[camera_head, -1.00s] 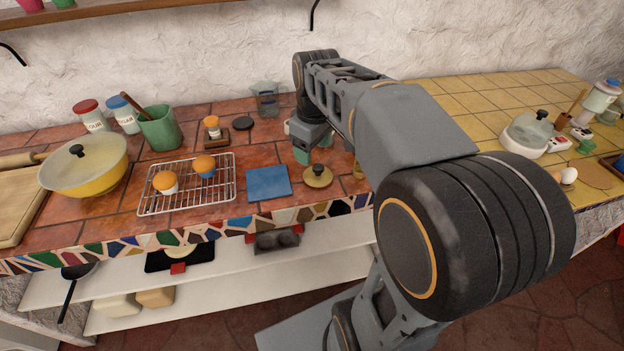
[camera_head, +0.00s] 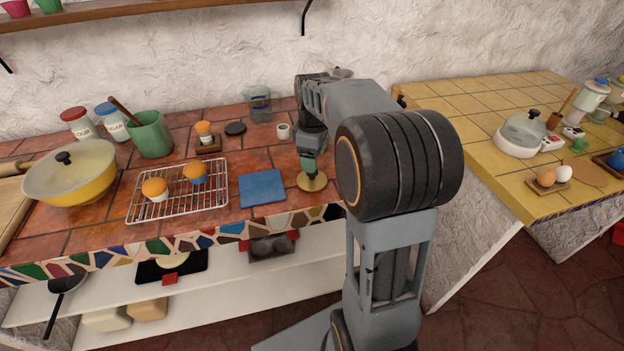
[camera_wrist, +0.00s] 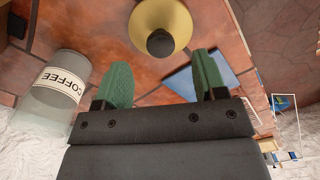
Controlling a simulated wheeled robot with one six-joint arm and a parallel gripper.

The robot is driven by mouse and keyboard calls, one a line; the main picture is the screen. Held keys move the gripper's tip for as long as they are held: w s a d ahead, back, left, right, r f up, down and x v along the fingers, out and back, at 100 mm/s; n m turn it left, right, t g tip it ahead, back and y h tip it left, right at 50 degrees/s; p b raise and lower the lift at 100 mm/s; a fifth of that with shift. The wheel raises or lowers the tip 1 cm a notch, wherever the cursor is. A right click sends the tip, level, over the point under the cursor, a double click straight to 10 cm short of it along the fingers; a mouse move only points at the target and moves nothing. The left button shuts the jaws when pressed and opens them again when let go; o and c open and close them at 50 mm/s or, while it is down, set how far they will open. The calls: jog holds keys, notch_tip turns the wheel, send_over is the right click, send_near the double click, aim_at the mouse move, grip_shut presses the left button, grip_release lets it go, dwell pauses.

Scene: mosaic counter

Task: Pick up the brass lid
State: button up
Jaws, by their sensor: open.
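The brass lid (camera_head: 313,184) lies flat on the red tiled counter near its front edge, right of a blue square mat. In the wrist view the brass lid (camera_wrist: 178,15) is at the top centre, with its dark round knob nearest me. My gripper (camera_head: 308,166) points down just over the lid in the head view and hides its knob. In the wrist view my gripper (camera_wrist: 163,75) has its two green fingers spread apart with nothing between them. The knob sits beyond the fingertips, roughly midway between them.
A jar marked COFFEE (camera_wrist: 60,85) stands close beside the left finger. The blue mat (camera_head: 262,187) and a wire rack (camera_head: 205,205) with two muffins lie left of the lid. A small white cup (camera_head: 283,131) stands behind.

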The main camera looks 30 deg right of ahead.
aim_at(312, 176)
jog(key=shift+w+a+f, duration=0.1)
jog(key=shift+f, duration=1.2)
jog(key=shift+w+a+f, duration=0.1)
jog(key=shift+f, duration=1.2)
jog(key=c, duration=1)
jog(key=shift+r, duration=0.1)
